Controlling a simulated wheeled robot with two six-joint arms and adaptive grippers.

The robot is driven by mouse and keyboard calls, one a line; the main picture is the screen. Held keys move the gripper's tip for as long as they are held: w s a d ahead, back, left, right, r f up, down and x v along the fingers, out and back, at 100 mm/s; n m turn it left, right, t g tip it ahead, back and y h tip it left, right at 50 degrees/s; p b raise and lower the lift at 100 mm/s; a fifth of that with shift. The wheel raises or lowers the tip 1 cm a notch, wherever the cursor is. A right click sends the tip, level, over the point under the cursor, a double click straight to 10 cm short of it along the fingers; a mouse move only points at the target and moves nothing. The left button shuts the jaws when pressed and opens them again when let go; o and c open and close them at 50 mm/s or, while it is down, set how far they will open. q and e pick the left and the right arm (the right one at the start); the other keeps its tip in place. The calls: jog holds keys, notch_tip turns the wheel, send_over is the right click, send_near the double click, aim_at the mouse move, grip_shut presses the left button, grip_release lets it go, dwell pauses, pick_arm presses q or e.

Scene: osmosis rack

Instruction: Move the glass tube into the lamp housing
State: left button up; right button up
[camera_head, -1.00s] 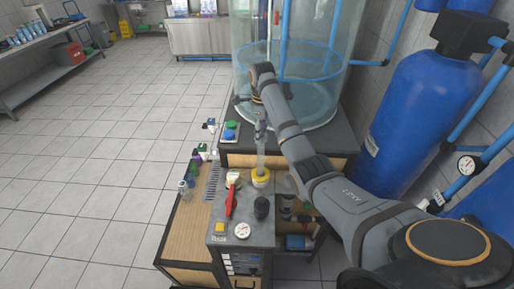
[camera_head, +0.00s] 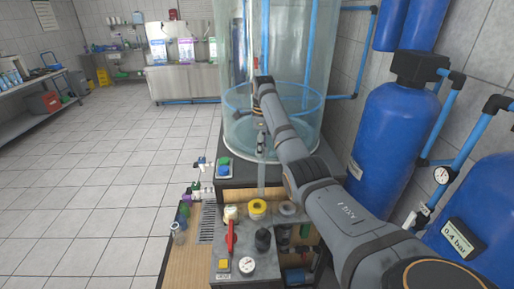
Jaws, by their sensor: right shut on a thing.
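My right gripper (camera_head: 262,136) points down and is shut on the upper part of the clear glass tube (camera_head: 262,176). The tube hangs upright in front of the dark cabinet, its lower end just above or behind a yellow ring (camera_head: 257,206) on the bench unit. Whether it touches the ring I cannot tell. A grey ring (camera_head: 287,208) sits just right of the yellow one. I cannot tell for certain which part is the lamp housing. My left gripper is not in view.
A large clear water tank (camera_head: 240,135) stands behind the gripper. A red-handled valve (camera_head: 230,238), a black knob (camera_head: 263,239) and a gauge (camera_head: 246,265) crowd the unit in front. Blue pressure tanks (camera_head: 390,130) stand at right. Floor at left is clear.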

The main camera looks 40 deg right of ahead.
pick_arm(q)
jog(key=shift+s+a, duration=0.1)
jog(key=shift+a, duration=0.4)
pick_arm(e)
jog(key=s+d+f, duration=0.6)
jog(key=d+f, duration=0.1)
jog(key=d, duration=0.3)
jog(key=shift+d+f, duration=0.25)
jog(key=shift+f, duration=0.1)
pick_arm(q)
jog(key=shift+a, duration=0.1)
pick_arm(e)
jog(key=shift+w+a, duration=0.1)
jog(key=shift+a, duration=0.05)
dwell(0.3)
